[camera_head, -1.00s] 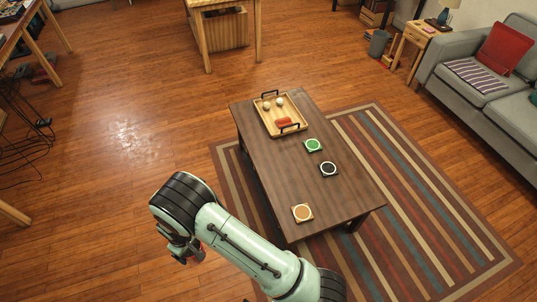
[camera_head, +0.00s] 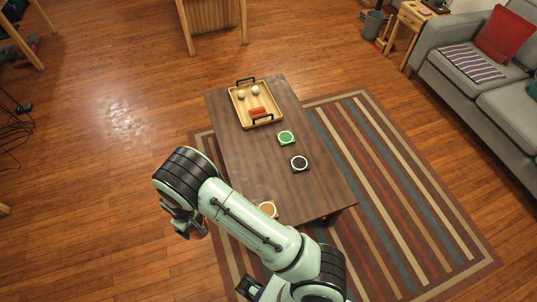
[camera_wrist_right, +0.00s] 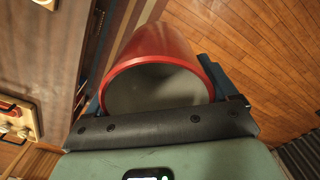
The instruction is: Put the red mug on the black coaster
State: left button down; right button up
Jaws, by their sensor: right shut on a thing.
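The red mug (camera_wrist_right: 165,48) is held in my right gripper (camera_wrist_right: 160,82), its open rim facing the right wrist camera. The blue-grey fingers show on both sides of it. In the head view my right gripper (camera_head: 188,226) is at the left of the table's near end, over the floor, mostly hidden by my wrist; only a bit of red shows there. The black coaster (camera_head: 300,163) lies bare on the dark table, right of centre, apart from the mug. My left gripper is not in view.
On the table (camera_head: 250,160), a green coaster (camera_head: 286,138) lies beyond the black one. An orange coaster (camera_head: 266,208) at the near end is partly hidden by my arm. A wooden tray (camera_head: 271,103) with two pale balls and a red block stands at the far end.

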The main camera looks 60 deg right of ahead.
aim_at(303, 160)
jog(key=k+l, duration=0.15)
jog(key=l, duration=0.25)
jog(key=k+l, duration=0.15)
jog(key=l, duration=0.2)
jog(key=k+l, duration=0.15)
jog(key=l, duration=0.25)
jog(key=k+l, duration=0.15)
jog(key=l, duration=0.2)
jog(key=k+l, duration=0.15)
jog(key=l, duration=0.25)
